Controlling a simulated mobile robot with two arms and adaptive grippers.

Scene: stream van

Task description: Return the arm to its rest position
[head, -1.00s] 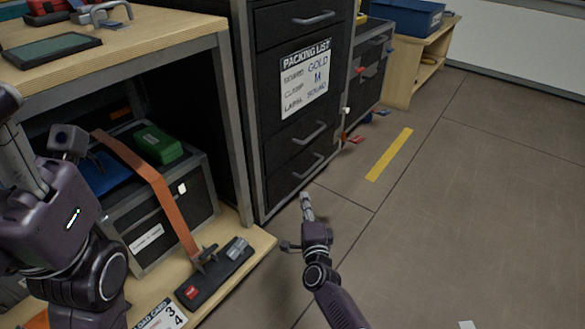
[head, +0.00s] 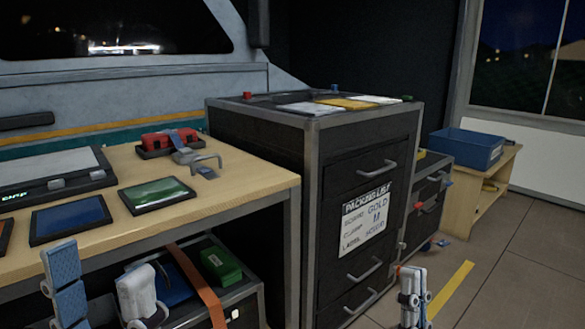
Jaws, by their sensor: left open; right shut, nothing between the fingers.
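My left gripper (head: 101,285) is at the lower left, in front of the wooden bench, with its blue-padded finger and pale finger spread apart and nothing between them. My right gripper (head: 412,283) is at the bottom, right of centre, in front of the black drawer cabinet (head: 338,170). Its fingers point up and are closed together, empty. Most of both arms is below the picture edge.
The wooden bench (head: 240,180) holds several dark-framed panels and a red clamp-like item (head: 168,140). Below it is a case with an orange strap (head: 198,285) and a green box (head: 221,265). A blue bin (head: 467,148) stands at right. The right floor is open.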

